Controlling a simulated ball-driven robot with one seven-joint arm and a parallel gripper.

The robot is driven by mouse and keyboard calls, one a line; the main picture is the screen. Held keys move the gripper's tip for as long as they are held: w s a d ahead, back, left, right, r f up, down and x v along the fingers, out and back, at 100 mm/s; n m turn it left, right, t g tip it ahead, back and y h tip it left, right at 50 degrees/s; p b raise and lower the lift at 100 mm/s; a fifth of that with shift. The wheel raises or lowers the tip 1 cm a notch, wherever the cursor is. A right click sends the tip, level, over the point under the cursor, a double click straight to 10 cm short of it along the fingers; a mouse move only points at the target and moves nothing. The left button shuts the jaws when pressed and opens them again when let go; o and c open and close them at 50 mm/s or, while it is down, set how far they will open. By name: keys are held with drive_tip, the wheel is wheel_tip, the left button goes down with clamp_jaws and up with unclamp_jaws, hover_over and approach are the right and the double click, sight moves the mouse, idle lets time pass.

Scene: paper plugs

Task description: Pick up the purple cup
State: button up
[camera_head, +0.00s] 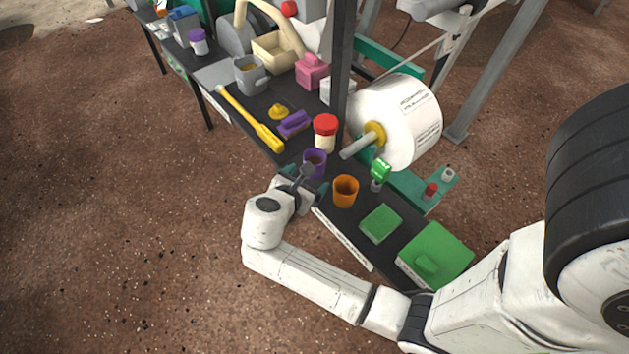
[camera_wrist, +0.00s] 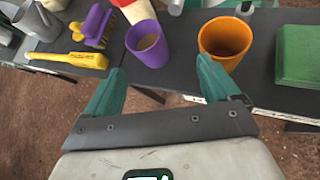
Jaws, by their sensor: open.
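The purple cup (camera_head: 317,160) stands upright on the dark bench, with something brownish inside. It also shows in the wrist view (camera_wrist: 148,42), beyond the fingers and a little left of the middle. My gripper (camera_head: 304,179) is at the bench's front edge, just in front of the cup, and hides its lower part in the head view. In the wrist view my gripper (camera_wrist: 160,80) has its two green fingers wide apart with nothing between them. The cup lies ahead of the gap between the fingertips.
An orange cup (camera_head: 345,191) stands just right of the purple cup. A red-lidded jar (camera_head: 325,132) is behind it. A purple brush (camera_head: 294,123) and a yellow tool (camera_head: 252,120) lie to the left. Green boxes (camera_head: 380,223) are at the right. A large white roll (camera_head: 405,120) stands behind.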

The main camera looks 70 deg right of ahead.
wheel_tip(320, 180, down, 3)
drive_tip(key=w+n+h+b, duration=0.1)
drive_tip(key=w+n+b, duration=0.1)
drive_tip(key=b, duration=0.1)
drive_tip(key=n+b, duration=0.1)
drive_tip(key=b, duration=0.2)
approach(317, 157)
drive_tip(key=f, duration=0.1)
drive_tip(key=d+f, duration=0.1)
drive_tip(key=shift+f+h, duration=0.4)
drive_tip(key=b+x, duration=0.2)
drive_tip(key=x, duration=0.1)
drive_tip(key=b+x, duration=0.1)
drive_tip(key=shift+s+f+b, duration=0.25)
drive_tip(key=shift+f+b, duration=0.1)
drive_tip(key=shift+d, duration=0.5)
drive_tip(key=shift+c, duration=0.3)
drive_tip(key=c, duration=1)
